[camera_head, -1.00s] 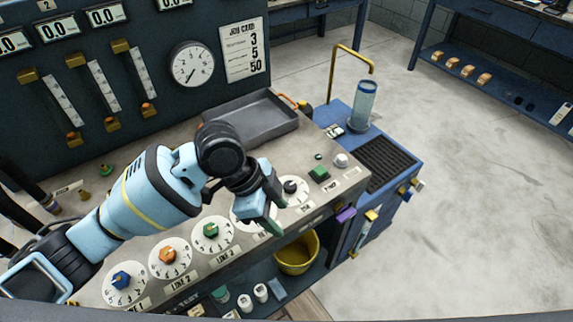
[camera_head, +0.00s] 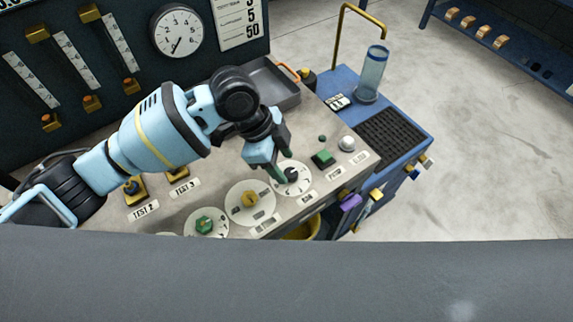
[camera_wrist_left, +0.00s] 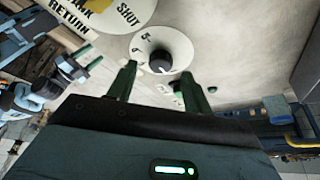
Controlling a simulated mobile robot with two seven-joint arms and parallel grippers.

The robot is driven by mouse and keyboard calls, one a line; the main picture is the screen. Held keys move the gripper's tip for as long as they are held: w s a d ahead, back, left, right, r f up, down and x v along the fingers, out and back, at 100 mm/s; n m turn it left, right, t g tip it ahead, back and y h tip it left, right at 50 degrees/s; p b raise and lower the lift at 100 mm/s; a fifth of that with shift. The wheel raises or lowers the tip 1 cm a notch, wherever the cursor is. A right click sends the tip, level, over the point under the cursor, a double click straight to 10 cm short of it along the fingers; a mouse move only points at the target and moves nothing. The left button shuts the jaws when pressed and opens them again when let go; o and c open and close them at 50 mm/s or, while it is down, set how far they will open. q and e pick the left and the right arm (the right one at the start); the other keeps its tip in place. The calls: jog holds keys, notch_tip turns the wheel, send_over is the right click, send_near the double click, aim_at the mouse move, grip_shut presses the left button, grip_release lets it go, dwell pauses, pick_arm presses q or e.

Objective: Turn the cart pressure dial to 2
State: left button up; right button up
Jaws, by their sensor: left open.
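A round white dial with numbers and a black knob (camera_head: 293,175) lies at the right end of the row of dials on the bench; its label is too small to read. The same dial shows in the left wrist view (camera_wrist_left: 160,61), with its knob just beyond and between the fingers. My left gripper (camera_head: 281,167) is open and empty, its green fingertips close to the knob at its upper left. I cannot tell whether a finger touches the knob. The pointer's exact number is unclear.
A dial with a yellow knob (camera_head: 250,198) and one with a green knob (camera_head: 205,224) lie to the left. A green button (camera_head: 322,158) and a white knob (camera_head: 347,143) are to the right. A blue cart (camera_head: 418,128) with a clear cylinder (camera_head: 372,73) stands beyond.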

aim_at(291, 175)
pick_arm(q)
jog(key=shift+x, duration=1.4)
jog(key=shift+c, duration=0.2)
jog(key=c, duration=0.9)
